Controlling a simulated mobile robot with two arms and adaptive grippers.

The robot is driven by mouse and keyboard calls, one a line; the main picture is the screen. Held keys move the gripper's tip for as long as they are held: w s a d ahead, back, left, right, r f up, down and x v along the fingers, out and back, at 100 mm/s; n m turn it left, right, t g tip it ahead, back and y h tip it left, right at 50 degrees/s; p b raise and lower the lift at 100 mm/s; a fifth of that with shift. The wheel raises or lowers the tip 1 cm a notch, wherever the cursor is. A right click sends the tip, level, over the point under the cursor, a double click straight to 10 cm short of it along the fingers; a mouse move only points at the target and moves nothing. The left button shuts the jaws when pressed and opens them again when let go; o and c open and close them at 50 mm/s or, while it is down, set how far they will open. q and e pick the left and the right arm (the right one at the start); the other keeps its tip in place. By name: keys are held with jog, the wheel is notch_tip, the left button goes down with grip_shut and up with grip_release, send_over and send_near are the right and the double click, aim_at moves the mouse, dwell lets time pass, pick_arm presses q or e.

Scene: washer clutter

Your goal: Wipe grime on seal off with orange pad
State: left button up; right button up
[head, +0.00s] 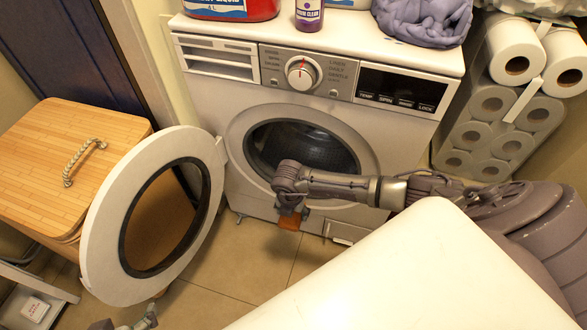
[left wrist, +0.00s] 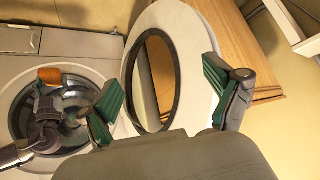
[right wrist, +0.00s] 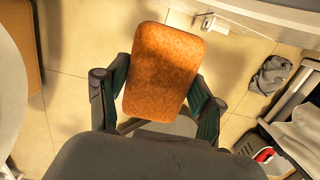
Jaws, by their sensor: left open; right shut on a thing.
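The orange pad (right wrist: 165,70) is held between the fingers of my right gripper (right wrist: 158,95), which is shut on it. In the head view the pad (head: 289,220) hangs low in front of the washer (head: 215,100), just below the round opening. The dark seal (head: 258,150) rings that opening; my right arm covers its lower part. I cannot make out grime on it. The pad also shows in the left wrist view (left wrist: 49,75). My left gripper (left wrist: 165,100) is open and empty, facing the open washer door (left wrist: 185,20); only its tip shows at the head view's bottom edge.
The door (head: 100,235) stands swung out left, beside a wooden hamper (head: 65,150). Bottles and a purple cloth (head: 425,18) sit on the washer top. Toilet roll packs (head: 490,130) stand at the right. A grey cloth (right wrist: 270,75) lies on the tiled floor.

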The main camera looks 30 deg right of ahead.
aim_at(288, 224)
jog(key=shift+s+a+r+p, duration=0.1)
jog(key=shift+s+a+p, duration=0.25)
jog(key=shift+s+a, duration=0.2)
pick_arm(q)
jog(key=s+a+f+g+y+p, duration=0.1)
jog(key=s+a+g, duration=0.1)
jog(key=s+g, duration=0.2)
jog(key=shift+s+a+f, duration=0.15)
jog(key=shift+s+f, duration=0.25)
jog(key=shift+s, duration=1.25)
pick_arm(e)
jog(key=shift+s+a, duration=0.8)
jog(key=shift+a, duration=0.2)
